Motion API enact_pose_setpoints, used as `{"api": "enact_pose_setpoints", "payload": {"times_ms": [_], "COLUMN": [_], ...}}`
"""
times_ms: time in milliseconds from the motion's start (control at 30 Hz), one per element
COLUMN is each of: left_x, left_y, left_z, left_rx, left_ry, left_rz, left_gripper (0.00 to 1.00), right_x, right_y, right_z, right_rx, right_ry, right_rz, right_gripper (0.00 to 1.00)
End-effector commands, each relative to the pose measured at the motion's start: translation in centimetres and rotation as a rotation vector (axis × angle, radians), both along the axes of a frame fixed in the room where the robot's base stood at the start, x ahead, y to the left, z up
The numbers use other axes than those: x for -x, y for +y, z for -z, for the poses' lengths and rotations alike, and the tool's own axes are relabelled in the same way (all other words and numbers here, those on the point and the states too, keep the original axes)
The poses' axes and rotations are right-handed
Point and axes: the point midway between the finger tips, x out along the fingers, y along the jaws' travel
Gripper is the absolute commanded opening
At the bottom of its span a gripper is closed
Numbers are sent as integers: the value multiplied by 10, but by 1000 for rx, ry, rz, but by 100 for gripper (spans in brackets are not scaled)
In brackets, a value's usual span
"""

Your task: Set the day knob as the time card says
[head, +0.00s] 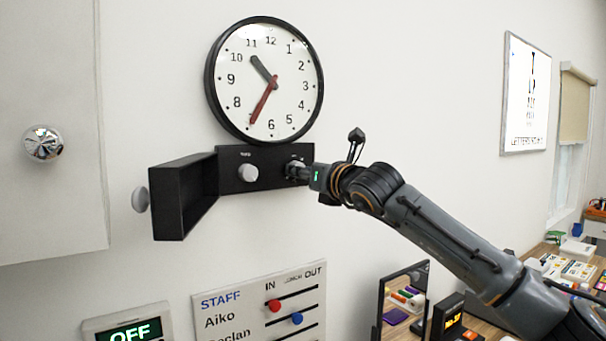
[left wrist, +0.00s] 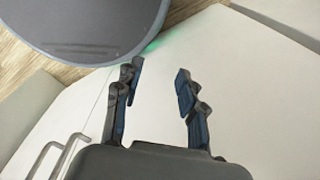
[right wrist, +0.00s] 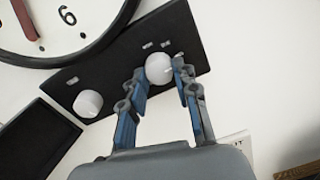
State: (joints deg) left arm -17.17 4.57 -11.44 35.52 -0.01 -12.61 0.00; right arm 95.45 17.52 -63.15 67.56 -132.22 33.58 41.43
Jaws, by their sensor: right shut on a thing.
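A black panel (head: 225,172) under the round wall clock (head: 302,82) carries two white knobs. The left white knob (head: 248,172) stands free, and it also shows in the right wrist view (right wrist: 88,104). My right gripper (head: 302,173) is shut on the right white knob (right wrist: 160,69), one finger on each side. The small labels above the knobs are too blurred to read, so I cannot tell which is the day knob. The dark clock hand points between 10 and 11, the red hand near 7. My left gripper (left wrist: 158,76) is open and empty. I cannot make out a time card.
The panel's black cover (head: 184,197) swings open at the left. A staff board (head: 262,312) and an OFF display (head: 130,332) are below. A cabinet door with a chrome knob (head: 43,144) is at the left. A cluttered table (head: 545,252) is at lower right.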

Motion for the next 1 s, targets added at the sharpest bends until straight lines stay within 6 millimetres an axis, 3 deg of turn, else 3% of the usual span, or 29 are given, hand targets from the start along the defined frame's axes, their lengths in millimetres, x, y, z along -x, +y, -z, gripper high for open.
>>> {"api": "enact_pose_setpoints", "payload": {"times_ms": [500,1000], "left_x": [0,0], "left_y": [0,0], "left_z": [59,70], "left_rx": [0,1], "left_ry": [-1,-1], "left_rz": [0,0], "left_gripper": [40,40], "right_x": [0,-1], "right_y": [-1,-2], "right_z": [4,0], "right_rx": [272,670], "right_ry": [-186,-449], "right_rz": [1,1], "right_gripper": [0,0]}}
